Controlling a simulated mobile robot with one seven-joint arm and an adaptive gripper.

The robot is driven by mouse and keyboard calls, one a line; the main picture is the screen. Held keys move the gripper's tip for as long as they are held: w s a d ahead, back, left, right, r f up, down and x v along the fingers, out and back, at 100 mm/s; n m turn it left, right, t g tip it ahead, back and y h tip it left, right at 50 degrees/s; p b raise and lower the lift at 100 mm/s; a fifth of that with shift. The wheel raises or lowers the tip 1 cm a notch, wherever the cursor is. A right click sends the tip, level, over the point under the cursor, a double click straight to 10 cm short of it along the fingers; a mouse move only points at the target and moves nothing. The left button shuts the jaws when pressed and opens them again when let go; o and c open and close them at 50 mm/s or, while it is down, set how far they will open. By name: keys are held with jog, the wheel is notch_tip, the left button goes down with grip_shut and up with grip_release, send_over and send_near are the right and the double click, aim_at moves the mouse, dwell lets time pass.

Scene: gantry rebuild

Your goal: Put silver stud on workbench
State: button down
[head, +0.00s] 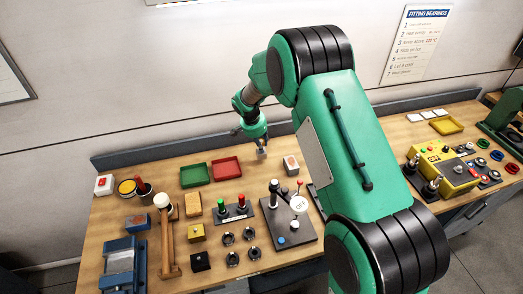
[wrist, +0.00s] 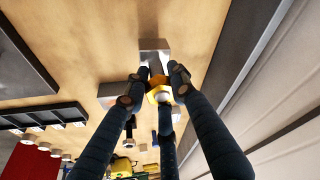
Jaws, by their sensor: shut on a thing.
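My gripper (head: 261,146) is over the back of the wooden workbench (head: 110,220), right of the red tray. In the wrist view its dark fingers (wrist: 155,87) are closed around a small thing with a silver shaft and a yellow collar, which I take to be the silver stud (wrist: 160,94). A silver, block-like end shows beyond the fingertips; a little silver also shows under the gripper in the head view. The fingers hide part of the stud. I cannot tell whether it touches the wood.
Green tray (head: 194,175) and red tray (head: 226,168) lie left of my gripper. A white-and-red box (head: 291,165) stands close on its right. A gauge stand (head: 290,222), mallet (head: 167,235) and blue vise (head: 122,265) are nearer the front. Some wood beside the gripper is bare.

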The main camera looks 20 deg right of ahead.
jog(key=shift+f, duration=1.75)
jog(key=shift+f, duration=0.15)
jog(key=c, duration=1.4)
grip_release()
jog(key=v, duration=1.2)
